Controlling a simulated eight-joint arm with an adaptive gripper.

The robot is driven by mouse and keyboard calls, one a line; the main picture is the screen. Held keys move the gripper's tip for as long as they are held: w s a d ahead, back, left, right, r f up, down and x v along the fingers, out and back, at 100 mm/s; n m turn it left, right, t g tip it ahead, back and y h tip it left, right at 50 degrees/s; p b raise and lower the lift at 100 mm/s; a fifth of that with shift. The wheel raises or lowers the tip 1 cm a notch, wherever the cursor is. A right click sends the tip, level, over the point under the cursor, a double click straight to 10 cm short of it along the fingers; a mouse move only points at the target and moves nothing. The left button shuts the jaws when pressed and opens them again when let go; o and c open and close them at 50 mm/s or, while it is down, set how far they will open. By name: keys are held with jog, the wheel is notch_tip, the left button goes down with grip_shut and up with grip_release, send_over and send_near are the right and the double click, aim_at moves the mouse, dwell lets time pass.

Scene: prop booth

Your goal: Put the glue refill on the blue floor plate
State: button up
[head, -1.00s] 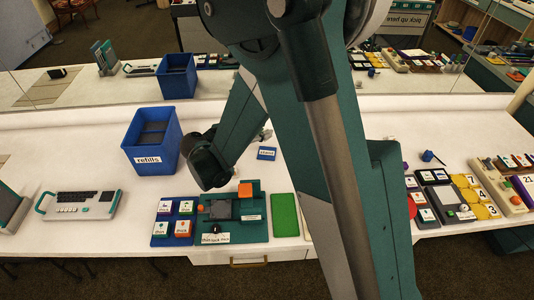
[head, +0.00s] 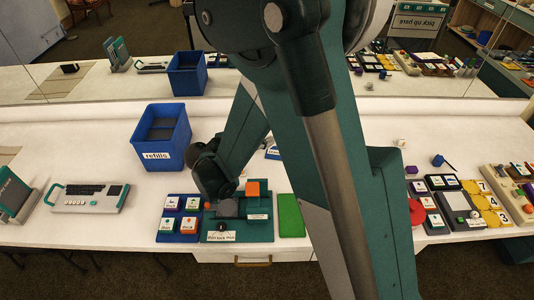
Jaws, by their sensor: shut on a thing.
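My gripper (head: 220,193), dark and pointing down, is over the left back part of the teal station (head: 262,231). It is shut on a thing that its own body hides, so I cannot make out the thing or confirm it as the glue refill. A blue plate (head: 162,237) with several small labelled blocks on it lies left of the station. A small blue labelled piece (head: 271,153) lies behind the station, partly hidden by my arm. I cannot tell which blue piece is the floor plate.
A blue bin labelled "refills" (head: 178,154) stands behind and left of my gripper. An orange block (head: 252,188) sits at the station's back. A green mat (head: 290,215) lies right of it. A grey keyboard-like device (head: 88,197) lies far left. Clear table separates device and bin.

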jog(key=shift+f+b, duration=0.4)
jog(key=shift+f, duration=1.55)
jog(key=shift+f, duration=0.1)
jog(key=shift+f+b, duration=0.55)
jog(key=shift+f, duration=1.2)
jog(key=shift+f, duration=0.2)
jog(key=o, duration=0.9)
jog(key=shift+c, duration=0.2)
jog(key=shift+r, duration=0.2)
jog(key=shift+r, duration=0.1)
jog(key=p+v, duration=0.2)
jog(key=v, duration=1)
